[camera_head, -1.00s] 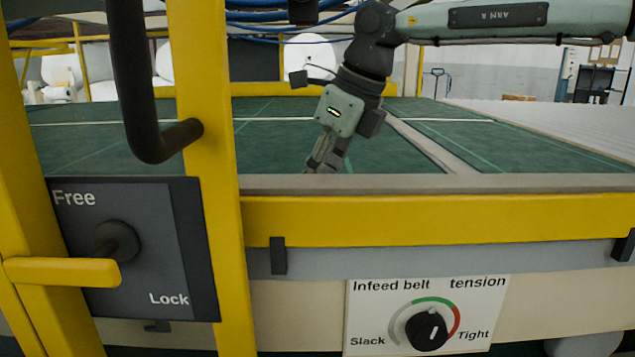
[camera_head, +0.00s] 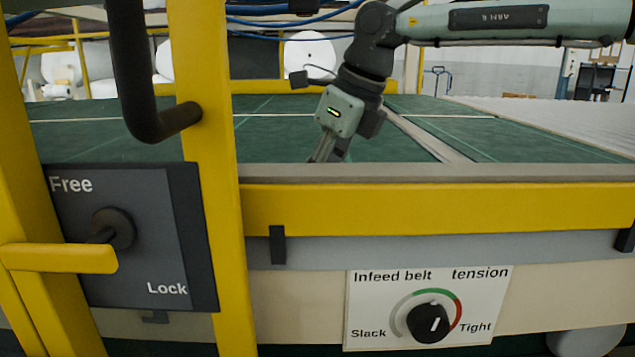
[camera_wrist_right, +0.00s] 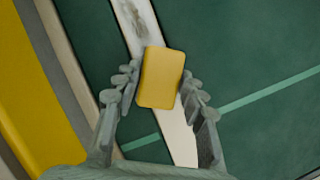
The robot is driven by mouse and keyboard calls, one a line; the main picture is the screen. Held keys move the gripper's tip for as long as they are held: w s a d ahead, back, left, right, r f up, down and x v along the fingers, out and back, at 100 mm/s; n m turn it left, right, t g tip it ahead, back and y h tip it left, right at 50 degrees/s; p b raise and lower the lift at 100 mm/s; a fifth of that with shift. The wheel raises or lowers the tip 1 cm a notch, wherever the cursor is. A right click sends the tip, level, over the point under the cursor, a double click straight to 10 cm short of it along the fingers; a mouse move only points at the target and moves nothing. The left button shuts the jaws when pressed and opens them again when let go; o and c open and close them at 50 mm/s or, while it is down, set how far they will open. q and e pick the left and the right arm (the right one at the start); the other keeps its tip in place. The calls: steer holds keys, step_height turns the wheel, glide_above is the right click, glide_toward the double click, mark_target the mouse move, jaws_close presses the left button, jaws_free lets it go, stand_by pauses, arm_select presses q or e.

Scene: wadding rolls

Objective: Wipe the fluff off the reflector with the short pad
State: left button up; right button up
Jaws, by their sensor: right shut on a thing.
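My right gripper (camera_wrist_right: 159,84) is shut on a small yellow pad (camera_wrist_right: 161,77), held between its two fingers. Below it in the wrist view runs a pale narrow strip, seemingly the reflector (camera_wrist_right: 183,142), set between green surfaces. A grey fluffy smudge (camera_wrist_right: 139,18) lies on the strip beyond the pad, near the top edge. The pad overlaps the strip in the picture; I cannot tell if it touches. In the head view the right gripper (camera_head: 325,155) points down, its tips hidden behind the front rail. The strip (camera_head: 440,146) shows to its right. My left gripper is not in view.
A yellow front rail (camera_head: 440,208) crosses before the green bed (camera_head: 270,140). A yellow post (camera_head: 205,150) with a black handle (camera_head: 140,90) stands at left beside a Free/Lock lever panel (camera_head: 130,235). A belt tension dial (camera_head: 428,323) is below the rail. White rolls (camera_head: 311,55) stand behind.

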steer(key=shift+f, duration=0.3)
